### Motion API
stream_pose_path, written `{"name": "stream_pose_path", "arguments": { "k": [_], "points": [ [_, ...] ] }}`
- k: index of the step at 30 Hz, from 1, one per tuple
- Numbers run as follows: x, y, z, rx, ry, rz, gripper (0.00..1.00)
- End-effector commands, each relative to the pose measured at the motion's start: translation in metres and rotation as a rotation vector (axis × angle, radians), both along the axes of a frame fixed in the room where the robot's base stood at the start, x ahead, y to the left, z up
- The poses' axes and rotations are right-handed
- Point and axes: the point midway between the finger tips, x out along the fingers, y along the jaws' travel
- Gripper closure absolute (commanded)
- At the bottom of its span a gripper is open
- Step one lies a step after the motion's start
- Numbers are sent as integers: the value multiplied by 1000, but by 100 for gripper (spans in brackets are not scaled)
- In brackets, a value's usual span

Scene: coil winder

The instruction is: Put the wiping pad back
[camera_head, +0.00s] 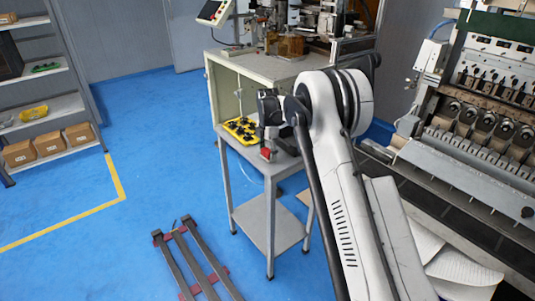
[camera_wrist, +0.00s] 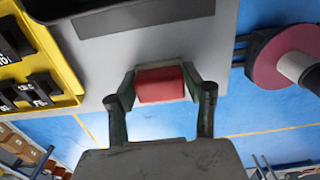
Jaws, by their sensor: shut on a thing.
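The red wiping pad (camera_wrist: 160,85) sits between the two fingers of my gripper (camera_wrist: 162,92) in the wrist view, and the fingers are shut on it. In the head view a bit of red, likely the pad (camera_head: 266,155), shows at my gripper (camera_head: 267,148), over the small grey table (camera_head: 270,166). In the wrist view the table top (camera_wrist: 105,65) lies behind the pad, near its edge. I cannot tell whether the pad touches it. A dark grey flat strip (camera_wrist: 145,17) lies on the table beyond the pad.
A yellow tray (camera_head: 240,129) with black parts stands on the table, left of my gripper; it also shows in the wrist view (camera_wrist: 62,60). A pinkish disc with a pale cylinder (camera_wrist: 285,55) is at right there. A large machine (camera_head: 480,110) stands right of my arm.

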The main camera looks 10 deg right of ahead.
Motion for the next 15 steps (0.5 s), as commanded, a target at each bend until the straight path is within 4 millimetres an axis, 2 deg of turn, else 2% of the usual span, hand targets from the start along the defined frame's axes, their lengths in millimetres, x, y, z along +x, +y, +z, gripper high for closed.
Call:
{"name": "stream_pose_path", "arguments": {
  "k": [7,8,12,15],
  "points": [
    [0,0,-4,0,0,0,88],
    [0,0,-4,0,0,0,52],
    [0,0,-3,0,0,0,36],
    [0,0,-3,0,0,0,36]
  ]
}}
